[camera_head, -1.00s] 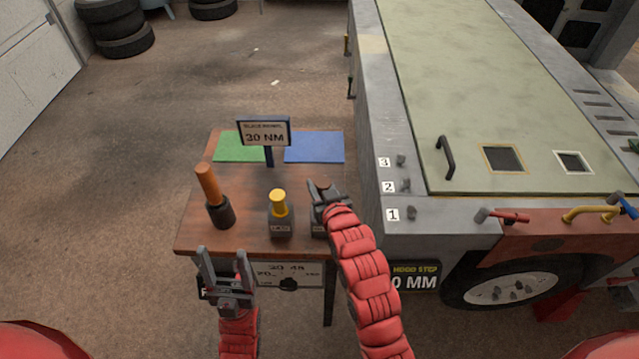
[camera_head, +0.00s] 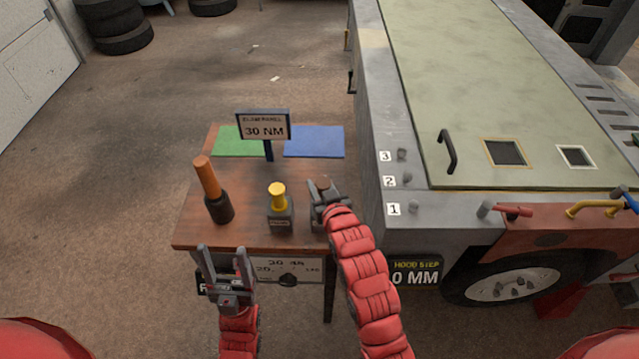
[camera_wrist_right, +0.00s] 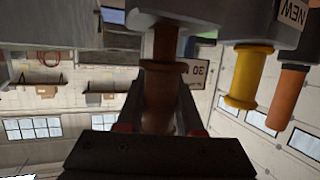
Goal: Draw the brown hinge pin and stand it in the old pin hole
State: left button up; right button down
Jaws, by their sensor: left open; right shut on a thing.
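The brown hinge pin (camera_wrist_right: 160,95), with a collar, runs between the fingers of my right gripper in the right wrist view. My right gripper (camera_head: 322,190) is shut on it over the right side of the small table. The pin's far end meets a grey block (camera_wrist_right: 190,14); how deep it sits I cannot tell. In the head view my gripper and arm mostly cover that block, and its hole is hidden. My left gripper (camera_head: 226,264) is open and empty, in front of the table's left edge.
A yellow pin (camera_head: 278,196) stands in a neighbouring block on the table (camera_head: 240,180). An orange-handled tool (camera_head: 207,178) stands in a dark cup at left. The vehicle (camera_head: 395,232) is close at right.

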jog(key=shift+f+b, duration=0.65)
jog(key=shift+f, duration=0.55)
jog(key=shift+c, duration=2.3)
grip_release()
jog(key=shift+s+d+b, duration=0.2)
jog(key=shift+s+b, duration=0.1)
jog(key=shift+s, duration=0.25)
jog(key=b+v, duration=0.1)
jog(key=v, duration=0.3)
jog(key=shift+s, duration=0.15)
jog(key=p+v, duration=0.9)
jog(key=v, duration=0.3)
jog(key=shift+r, duration=0.2)
